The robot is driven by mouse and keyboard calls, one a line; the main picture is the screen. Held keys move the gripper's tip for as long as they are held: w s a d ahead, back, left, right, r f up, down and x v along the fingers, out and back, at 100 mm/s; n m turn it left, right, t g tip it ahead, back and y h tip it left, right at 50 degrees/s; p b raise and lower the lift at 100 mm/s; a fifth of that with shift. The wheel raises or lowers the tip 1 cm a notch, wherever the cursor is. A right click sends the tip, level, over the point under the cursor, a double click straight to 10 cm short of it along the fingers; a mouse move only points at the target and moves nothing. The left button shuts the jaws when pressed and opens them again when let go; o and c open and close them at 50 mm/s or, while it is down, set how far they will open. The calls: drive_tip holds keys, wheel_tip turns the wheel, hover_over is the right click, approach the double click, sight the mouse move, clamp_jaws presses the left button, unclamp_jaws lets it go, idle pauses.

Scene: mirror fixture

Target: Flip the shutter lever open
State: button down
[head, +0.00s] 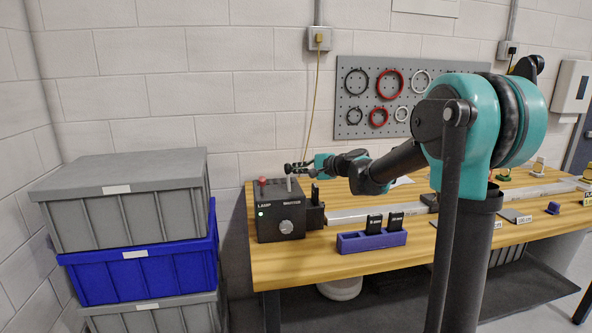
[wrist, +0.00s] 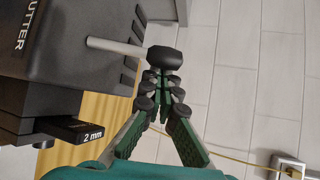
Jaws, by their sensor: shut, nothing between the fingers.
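The black lamp housing (head: 283,222) stands at the left end of the wooden bench, marked LAMP and SHUTTER. The shutter lever (head: 289,184) is a pale grey rod rising nearly upright from its top. In the wrist view the lever (wrist: 115,47) sticks out from the housing (wrist: 60,50) to a dark rounded knob (wrist: 165,58). My gripper (head: 301,168) is at the lever's upper end, on its right side. In the wrist view my gripper (wrist: 164,76) is shut and empty, its tips right at the knob; I cannot tell whether they touch it.
A black plate marked 2 mm (wrist: 80,131) projects from the housing. A purple holder (head: 370,243) with dark plates sits on the bench (head: 330,265) in front of a pale rail. Stacked crates (head: 135,200) stand left.

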drive_tip(key=shift+s, duration=0.1)
drive_tip(key=s+n+t+y, duration=0.1)
drive_tip(key=s+d+n+t+y, duration=0.1)
drive_tip(key=s+t, duration=0.1)
drive_tip(key=shift+r+n+y, duration=0.2)
drive_tip(key=shift+n+y, duration=0.2)
drive_tip(key=n+y, duration=0.1)
drive_tip(key=s, duration=0.1)
drive_tip(key=s+n+t+y, duration=0.1)
drive_tip(key=shift+s+d+f+n+y, duration=0.2)
drive_tip(key=shift+d+f+n+y, duration=0.05)
drive_tip(key=shift+d+n+y, duration=0.1)
drive_tip(key=shift+s, duration=0.35)
drive_tip(key=shift+w+d, duration=0.1)
drive_tip(key=shift+w, duration=0.05)
drive_tip(key=shift+w+d+r, duration=0.1)
drive_tip(key=shift+w, duration=0.2)
drive_tip(key=s+d+f, duration=0.2)
drive_tip(key=d, duration=0.6)
drive_tip(key=shift+s+d+f, duration=0.2)
drive_tip(key=shift+s+d, duration=0.1)
drive_tip(key=shift+d, duration=0.1)
